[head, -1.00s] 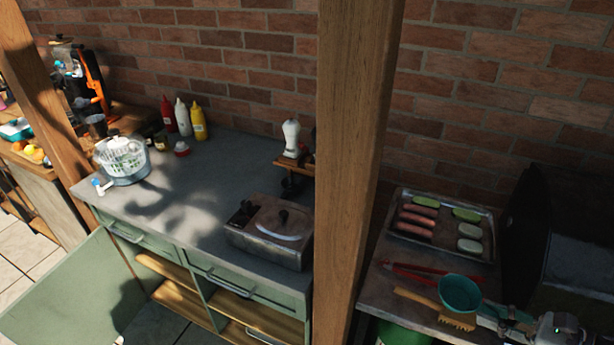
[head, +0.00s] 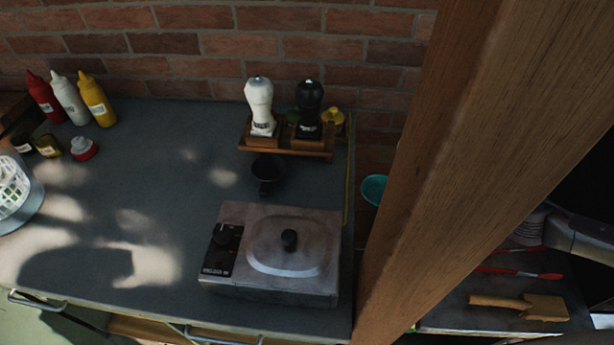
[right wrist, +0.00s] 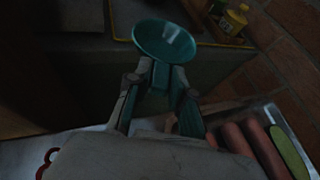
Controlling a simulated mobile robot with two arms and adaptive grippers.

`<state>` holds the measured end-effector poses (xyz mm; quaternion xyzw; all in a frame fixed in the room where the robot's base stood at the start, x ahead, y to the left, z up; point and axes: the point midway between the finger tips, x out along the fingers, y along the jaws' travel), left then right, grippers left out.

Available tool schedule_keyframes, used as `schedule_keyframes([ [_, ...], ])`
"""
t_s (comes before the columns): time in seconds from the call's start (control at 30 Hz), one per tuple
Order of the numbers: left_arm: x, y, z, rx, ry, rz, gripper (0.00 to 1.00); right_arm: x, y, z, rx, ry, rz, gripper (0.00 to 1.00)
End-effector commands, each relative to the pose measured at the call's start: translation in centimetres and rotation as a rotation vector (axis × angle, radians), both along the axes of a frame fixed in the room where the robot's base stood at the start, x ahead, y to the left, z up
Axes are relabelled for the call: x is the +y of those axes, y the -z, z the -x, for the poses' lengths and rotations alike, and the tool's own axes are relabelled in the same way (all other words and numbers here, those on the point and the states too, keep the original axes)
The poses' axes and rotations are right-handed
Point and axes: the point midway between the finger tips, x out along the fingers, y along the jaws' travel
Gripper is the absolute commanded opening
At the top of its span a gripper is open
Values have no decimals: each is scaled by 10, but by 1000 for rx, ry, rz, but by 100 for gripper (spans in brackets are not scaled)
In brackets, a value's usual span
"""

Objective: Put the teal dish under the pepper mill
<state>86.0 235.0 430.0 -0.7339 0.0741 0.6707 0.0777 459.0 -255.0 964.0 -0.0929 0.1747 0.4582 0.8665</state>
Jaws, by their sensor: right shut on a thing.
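The teal dish (head: 374,189) shows at the left edge of the wooden post, which hides part of it. In the right wrist view the teal dish (right wrist: 165,42) is held at its lower edge, tilted towards the camera. My right gripper (right wrist: 160,78) is shut on it; in the head view the post hides the gripper. A black mill (head: 309,108) and a white mill (head: 260,105) stand upright side by side on a small wooden rack (head: 285,149) at the back right of the counter. Their labels are too small to read. My left gripper is not in view.
The thick wooden post (head: 480,140) stands between the counter (head: 140,190) and the side table. A metal cooker (head: 280,255) and a small black cup (head: 267,170) are in front of the rack. Sauce bottles (head: 70,98) stand back left. The counter's middle is clear.

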Motion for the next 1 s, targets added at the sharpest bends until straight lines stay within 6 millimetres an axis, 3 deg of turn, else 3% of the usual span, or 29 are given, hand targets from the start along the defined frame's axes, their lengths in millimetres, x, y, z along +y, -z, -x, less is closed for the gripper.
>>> schedule_keyframes([
  [0.13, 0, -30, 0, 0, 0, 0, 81, 27, -14, -18, -7, -5, -8, 0],
  [0.3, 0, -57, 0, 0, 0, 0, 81, 66, -13, -44, -6, -6, -6, 0],
  [0.6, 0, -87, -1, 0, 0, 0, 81, 128, -8, -86, -4, -4, -2, 0],
  [0.83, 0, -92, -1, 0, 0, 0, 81, 146, -1, -99, -1, -2, -1, 0],
  [1.0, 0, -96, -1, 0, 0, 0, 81, 146, 21, -98, 5, 1, -2, 0],
])
